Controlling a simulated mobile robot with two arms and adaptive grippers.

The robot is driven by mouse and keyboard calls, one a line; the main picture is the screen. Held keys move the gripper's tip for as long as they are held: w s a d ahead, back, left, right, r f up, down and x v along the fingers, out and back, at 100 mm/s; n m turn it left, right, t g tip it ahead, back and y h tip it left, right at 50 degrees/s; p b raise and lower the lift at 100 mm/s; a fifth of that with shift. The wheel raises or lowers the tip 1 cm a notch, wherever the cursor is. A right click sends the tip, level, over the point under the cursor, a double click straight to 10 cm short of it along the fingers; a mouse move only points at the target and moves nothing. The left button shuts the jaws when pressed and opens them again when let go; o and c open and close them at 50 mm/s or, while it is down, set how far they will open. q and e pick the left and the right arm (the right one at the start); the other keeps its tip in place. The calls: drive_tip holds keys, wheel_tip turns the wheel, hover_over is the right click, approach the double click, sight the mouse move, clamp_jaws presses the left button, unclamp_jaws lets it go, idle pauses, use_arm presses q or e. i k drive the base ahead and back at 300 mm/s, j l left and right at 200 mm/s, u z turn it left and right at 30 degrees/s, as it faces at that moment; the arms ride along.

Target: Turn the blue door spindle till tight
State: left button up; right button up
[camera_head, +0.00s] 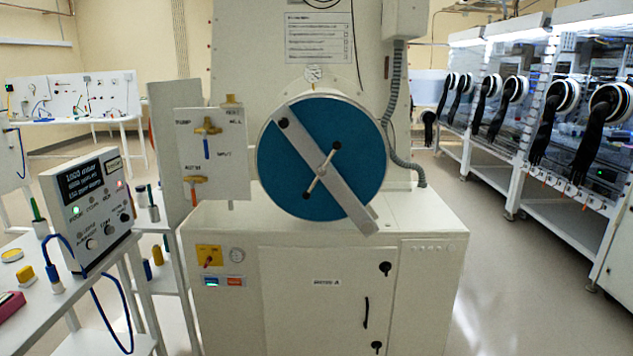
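The blue round door (350,124) faces me at the centre, on a pale cylinder above the cabinet. A grey bar (344,187) lies diagonally across it, from upper left to lower right. Neither of my grippers is in view, and nothing touches the spindle.
A valve panel (212,155) with brass and orange handles stands just left of the door. A control box (92,205) with a blue cable is on the left bench. The cabinet (325,290) stands below. Gloveboxes (550,100) line the right, with open floor before them.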

sight(322, 171)
drive_tip(key=i+l, duration=0.35)
drive_tip(key=l, duration=0.15)
drive_tip(key=i+l, duration=0.35)
drive_tip(key=i+l+u, duration=0.05)
drive_tip(key=l, duration=0.05)
